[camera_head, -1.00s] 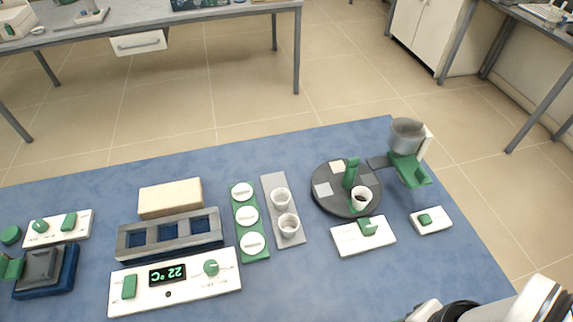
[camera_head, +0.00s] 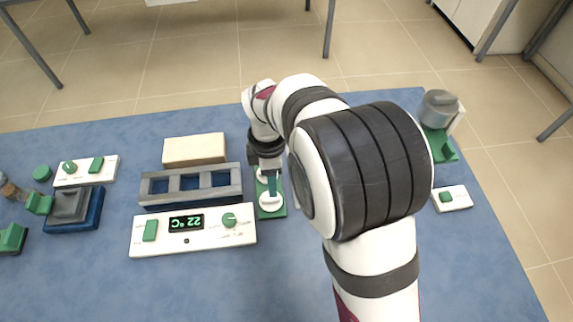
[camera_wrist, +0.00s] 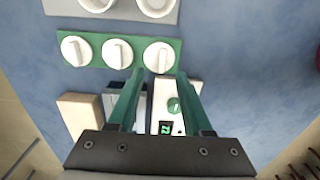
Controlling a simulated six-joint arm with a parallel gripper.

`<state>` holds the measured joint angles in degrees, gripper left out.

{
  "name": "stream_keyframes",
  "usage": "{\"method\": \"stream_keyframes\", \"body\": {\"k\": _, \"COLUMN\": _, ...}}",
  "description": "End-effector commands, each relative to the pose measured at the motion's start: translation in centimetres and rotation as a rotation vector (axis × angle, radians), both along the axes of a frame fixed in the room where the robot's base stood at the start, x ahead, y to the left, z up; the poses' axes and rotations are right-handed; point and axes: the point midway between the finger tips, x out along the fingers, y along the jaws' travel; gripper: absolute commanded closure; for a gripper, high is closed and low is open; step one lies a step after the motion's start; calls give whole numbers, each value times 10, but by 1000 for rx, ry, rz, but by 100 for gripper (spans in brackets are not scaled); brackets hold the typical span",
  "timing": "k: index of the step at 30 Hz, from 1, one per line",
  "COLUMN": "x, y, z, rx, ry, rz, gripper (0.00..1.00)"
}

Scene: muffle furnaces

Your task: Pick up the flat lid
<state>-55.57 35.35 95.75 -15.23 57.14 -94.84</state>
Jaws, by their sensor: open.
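Several round white lids lie in a row on a green holder strip (camera_wrist: 90,38). In the wrist view they are a left lid (camera_wrist: 72,50), a middle lid (camera_wrist: 116,53) and a right lid (camera_wrist: 157,58), each with a raised bar across its top. Which one is the flat lid, I cannot tell. My gripper (camera_wrist: 159,76) is open and empty, its green fingertips to either side of the right lid's near edge. In the head view my gripper (camera_head: 272,188) points down over the strip's front lid (camera_head: 271,202); my arm hides much of the strip.
A white control panel (camera_head: 142,241) with a "22 °C" display stands beside the strip, behind it a grey rack (camera_head: 150,187) and a beige block (camera_head: 194,149). White cups stand on a grey plate (camera_wrist: 112,12). A metal pot (camera_head: 440,106) stands at the right.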

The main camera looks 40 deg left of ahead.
Motion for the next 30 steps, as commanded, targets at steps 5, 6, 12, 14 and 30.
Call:
{"method": "stream_keyframes", "body": {"k": 5, "x": -1, "y": -1, "z": -26, "rx": -3, "ry": 1, "rz": -1, "gripper": 50}}
{"method": "stream_keyframes", "body": {"k": 6, "x": -2, "y": 0, "z": -32, "rx": -1, "ry": 1, "rz": -1, "gripper": 50}}
{"method": "stream_keyframes", "body": {"k": 12, "x": -8, "y": 1, "z": -70, "rx": -2, "ry": 2, "rz": -2, "gripper": 50}}
{"method": "stream_keyframes", "body": {"k": 14, "x": -8, "y": 1, "z": -74, "rx": -1, "ry": 1, "rz": -3, "gripper": 50}}
{"method": "stream_keyframes", "body": {"k": 30, "x": -8, "y": 1, "z": -75, "rx": 0, "ry": 0, "rz": -3, "gripper": 100}}
